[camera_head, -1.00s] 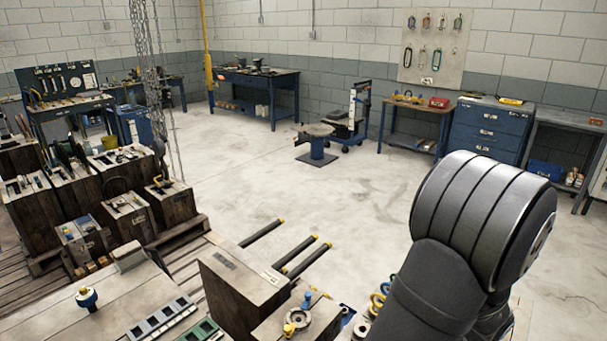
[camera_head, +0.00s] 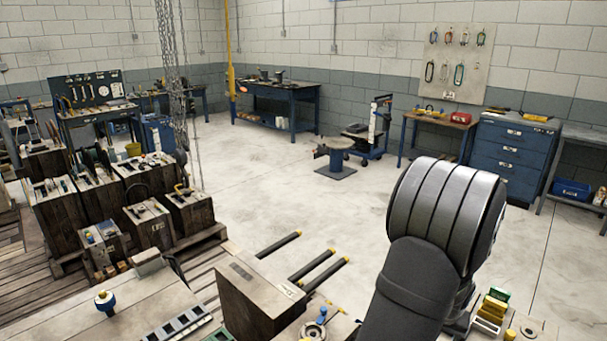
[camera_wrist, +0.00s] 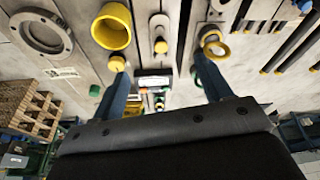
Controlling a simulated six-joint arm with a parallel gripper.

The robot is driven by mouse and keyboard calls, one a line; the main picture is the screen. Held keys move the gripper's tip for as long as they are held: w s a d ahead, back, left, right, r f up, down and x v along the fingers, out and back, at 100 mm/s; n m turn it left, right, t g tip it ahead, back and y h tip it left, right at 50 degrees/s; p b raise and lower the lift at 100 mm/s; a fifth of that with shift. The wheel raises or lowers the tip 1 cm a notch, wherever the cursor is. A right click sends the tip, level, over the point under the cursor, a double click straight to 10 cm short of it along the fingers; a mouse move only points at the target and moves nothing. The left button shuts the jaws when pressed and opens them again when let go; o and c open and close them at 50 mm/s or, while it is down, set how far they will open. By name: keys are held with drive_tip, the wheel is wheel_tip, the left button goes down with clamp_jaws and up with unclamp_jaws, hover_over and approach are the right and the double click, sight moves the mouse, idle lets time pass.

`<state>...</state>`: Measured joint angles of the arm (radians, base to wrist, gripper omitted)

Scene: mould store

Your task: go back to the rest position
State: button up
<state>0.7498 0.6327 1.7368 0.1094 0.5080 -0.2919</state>
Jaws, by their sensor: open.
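My gripper (camera_wrist: 162,76) shows in the wrist view with its two blue fingers spread apart. I see nothing held between them. Beyond the fingers are a yellow cup-like part (camera_wrist: 112,27), a yellow-topped peg (camera_wrist: 160,45) and a yellow ring (camera_wrist: 213,44) on a pale surface. I cannot tell how far the fingertips are from them. In the head view my thick grey arm link rises at the lower right, and the gripper itself is hidden.
A tall block (camera_head: 255,300) stands by dark yellow-tipped rods (camera_head: 318,266). Several wooden mould blocks (camera_head: 70,208) stand on pallets at left, beside hanging chains (camera_head: 170,70). Yellow blocks (camera_head: 491,309) lie right of my arm. The floor (camera_head: 270,190) is mostly open.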

drive_tip(key=w+a+n+y, duration=0.1)
drive_tip(key=w+a+n, duration=0.3)
drive_tip(key=w+a, duration=1.1)
drive_tip(key=shift+a+r+n, duration=0.2)
drive_tip(key=shift+a+n, duration=0.1)
drive_tip(key=shift+a, duration=0.25)
drive_tip(key=shift+o, duration=0.4)
